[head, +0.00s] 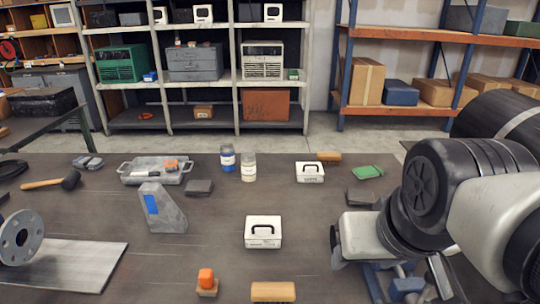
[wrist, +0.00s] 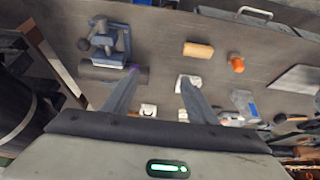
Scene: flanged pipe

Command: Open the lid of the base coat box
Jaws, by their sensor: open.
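Two white boxes with black carrying handles stand shut on the dark workbench. The nearer box (head: 263,240) is at the middle front of the head view; the farther box (head: 310,178) is behind it to the right. Both have small dark lettering that I cannot read, so I cannot tell which is the base coat box. In the wrist view, the nearer box (wrist: 193,79) shows beyond the right fingertip, partly hidden by it. My gripper (wrist: 158,78) is open and empty, apart from both boxes. In the head view my arm is at the right.
An orange-topped item (head: 206,280) and a tan brush (head: 273,292) lie at the front. A blue vise (wrist: 108,42) is near my arm. A grey wedge-shaped block (head: 163,212), two jars (head: 248,166) and a grey tray (head: 140,177) stand around the boxes. Bench between the boxes is clear.

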